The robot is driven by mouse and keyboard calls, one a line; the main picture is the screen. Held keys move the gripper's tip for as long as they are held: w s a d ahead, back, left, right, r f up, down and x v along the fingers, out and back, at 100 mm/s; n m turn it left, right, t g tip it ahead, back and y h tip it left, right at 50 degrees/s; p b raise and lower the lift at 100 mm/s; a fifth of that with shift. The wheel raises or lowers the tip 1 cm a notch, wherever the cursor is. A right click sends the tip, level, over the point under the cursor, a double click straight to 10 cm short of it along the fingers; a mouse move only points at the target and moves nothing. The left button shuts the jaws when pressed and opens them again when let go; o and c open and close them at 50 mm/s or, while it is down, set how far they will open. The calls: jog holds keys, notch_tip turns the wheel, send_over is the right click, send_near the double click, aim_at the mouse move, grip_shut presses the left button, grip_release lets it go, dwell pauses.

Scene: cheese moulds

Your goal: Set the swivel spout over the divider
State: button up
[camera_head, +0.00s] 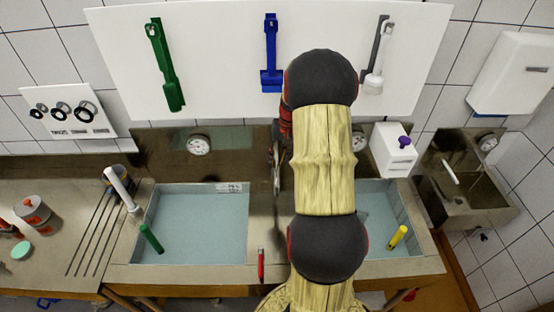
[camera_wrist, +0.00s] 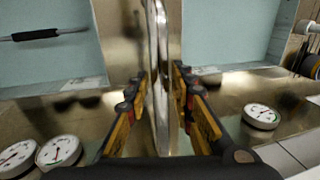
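The swivel spout (camera_wrist: 160,85) is a shiny metal tube in the wrist view, running upright through the middle of the picture. In the head view a narrow metal part of it (camera_head: 277,170) shows just left of my arm, near the back of the divider. The divider (camera_head: 266,225) is the metal strip between two basins. My gripper (camera_wrist: 160,72) has one orange-and-black finger on each side of the spout. I cannot tell whether both fingers touch it. In the head view my arm hides most of my gripper and the spout's base.
The left basin (camera_head: 202,252) and right basin (camera_head: 378,198) hold pale blue water. A green handle (camera_head: 151,238) is in the left one, a yellow one (camera_head: 398,236) in the right. A red handle (camera_head: 261,265) is at the divider's front. A white box (camera_head: 393,150) stands behind.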

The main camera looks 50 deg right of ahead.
jog(key=shift+o, duration=1.2)
notch_tip(320, 180, up, 12)
jog(key=s+d, duration=0.1)
jog(key=shift+s+d, duration=0.25)
jog(key=shift+s, duration=0.15)
jog(key=shift+d+f, duration=0.1)
jog(key=shift+f, duration=0.05)
